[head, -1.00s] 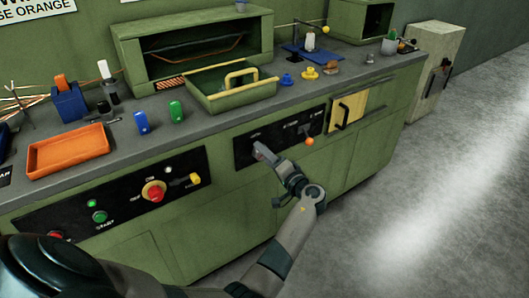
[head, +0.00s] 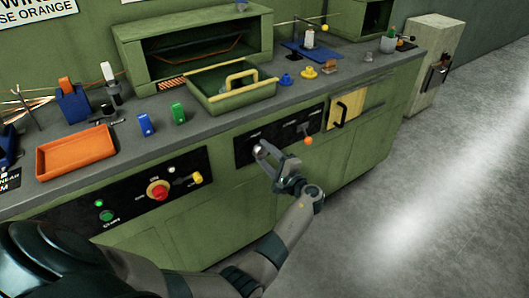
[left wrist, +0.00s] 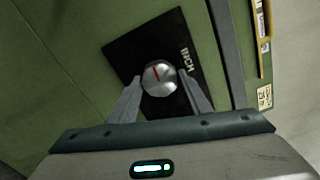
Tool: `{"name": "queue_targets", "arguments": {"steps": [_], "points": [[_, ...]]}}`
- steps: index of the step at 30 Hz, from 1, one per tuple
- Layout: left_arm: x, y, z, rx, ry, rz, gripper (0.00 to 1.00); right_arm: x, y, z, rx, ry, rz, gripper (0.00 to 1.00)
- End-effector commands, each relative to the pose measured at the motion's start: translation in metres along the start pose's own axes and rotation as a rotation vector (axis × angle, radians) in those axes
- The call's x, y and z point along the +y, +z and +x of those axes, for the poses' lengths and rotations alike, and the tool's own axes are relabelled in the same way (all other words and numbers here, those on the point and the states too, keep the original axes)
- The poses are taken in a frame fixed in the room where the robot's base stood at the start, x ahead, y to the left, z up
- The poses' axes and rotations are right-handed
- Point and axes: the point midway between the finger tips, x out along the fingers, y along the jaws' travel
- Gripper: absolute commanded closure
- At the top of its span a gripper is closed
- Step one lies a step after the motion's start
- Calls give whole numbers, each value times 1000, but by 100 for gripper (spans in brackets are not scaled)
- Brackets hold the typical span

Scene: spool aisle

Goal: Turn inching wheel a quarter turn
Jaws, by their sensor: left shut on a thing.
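The inching wheel (left wrist: 159,77) is a silver, faceted knob with a red line on its face, on a black panel labelled INCH (left wrist: 186,58) in the left wrist view. The red line lies at a slant. My left gripper (left wrist: 160,88) has one finger on each side of the wheel and is shut on it. In the head view my left gripper (head: 262,151) is at the black panel (head: 305,122) on the green cabinet front, and its fingers hide most of the wheel. My right gripper is not in view.
An orange-tipped lever (head: 308,140) is just right of my gripper. A black handle (head: 341,112) on a yellow door stands out further right. A red button (head: 158,190) and yellow switch (head: 194,178) are at left. The countertop holds a green tray (head: 232,98) and an orange tray (head: 76,150).

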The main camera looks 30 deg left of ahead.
Motion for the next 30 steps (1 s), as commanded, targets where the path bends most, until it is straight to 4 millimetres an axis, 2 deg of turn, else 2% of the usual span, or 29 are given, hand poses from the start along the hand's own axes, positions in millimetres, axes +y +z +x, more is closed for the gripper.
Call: {"name": "queue_targets", "arguments": {"steps": [12,13,15,30], "points": [[-1,0,0,1,-1,9,78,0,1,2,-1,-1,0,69],[-1,0,0,1,-1,9,53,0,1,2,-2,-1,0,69],[0,0,0,1,-1,9,37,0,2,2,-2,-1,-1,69],[0,0,2,0,-1,9,37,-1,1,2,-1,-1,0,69]]}}
